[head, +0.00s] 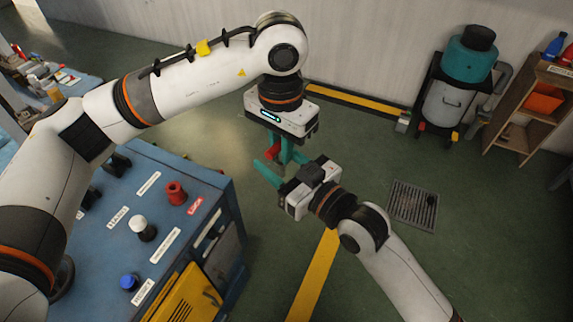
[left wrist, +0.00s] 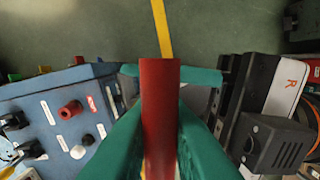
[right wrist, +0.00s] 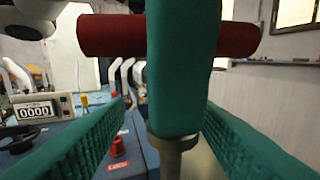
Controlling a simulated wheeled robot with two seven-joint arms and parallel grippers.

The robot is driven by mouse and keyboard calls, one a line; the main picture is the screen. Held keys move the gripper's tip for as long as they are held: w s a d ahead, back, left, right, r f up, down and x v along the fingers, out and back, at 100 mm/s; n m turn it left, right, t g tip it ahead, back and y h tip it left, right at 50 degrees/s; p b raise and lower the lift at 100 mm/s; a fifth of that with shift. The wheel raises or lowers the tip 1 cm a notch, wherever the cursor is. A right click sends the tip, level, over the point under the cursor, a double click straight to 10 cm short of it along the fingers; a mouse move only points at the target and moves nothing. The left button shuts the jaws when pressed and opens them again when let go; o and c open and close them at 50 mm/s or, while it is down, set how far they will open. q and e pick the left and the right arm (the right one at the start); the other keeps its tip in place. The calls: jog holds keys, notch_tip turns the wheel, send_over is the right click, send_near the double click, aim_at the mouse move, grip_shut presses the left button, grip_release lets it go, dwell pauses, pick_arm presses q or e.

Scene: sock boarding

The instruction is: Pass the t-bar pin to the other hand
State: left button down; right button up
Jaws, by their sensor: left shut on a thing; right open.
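The t-bar pin has a red crossbar (right wrist: 100,35) and a metal shaft (right wrist: 180,155) below it, in the right wrist view. My left gripper (head: 287,150) is shut on the red crossbar, which runs between its teal fingers in the left wrist view (left wrist: 160,105). It holds the pin in the air, to the right of the blue cabinet. My right gripper (head: 280,167) is open just below, and its fingers lie on either side of the shaft in the right wrist view. I cannot tell whether they touch it. The shaft's lower end is out of sight.
The blue cabinet (head: 222,190) stands at left with a red knob (head: 175,192), a white knob (head: 142,228) and a blue knob (head: 130,282) on top. A vacuum-like machine (head: 455,90) and a wooden shelf (head: 530,110) stand at back right. The floor between is mostly clear.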

grip_shut()
pick_arm(q)
jog(key=c, duration=1.4)
grip_release()
pick_arm(e)
jog(key=shift+s+a, duration=0.1)
pick_arm(q)
jog(key=shift+o, duration=0.4)
jog(key=shift+d, duration=0.1)
jog(key=shift+s+d, duration=0.1)
jog(key=shift+s, duration=0.05)
pick_arm(e)
jog(key=shift+r, duration=0.1)
pick_arm(q)
jog(key=shift+r, duration=0.1)
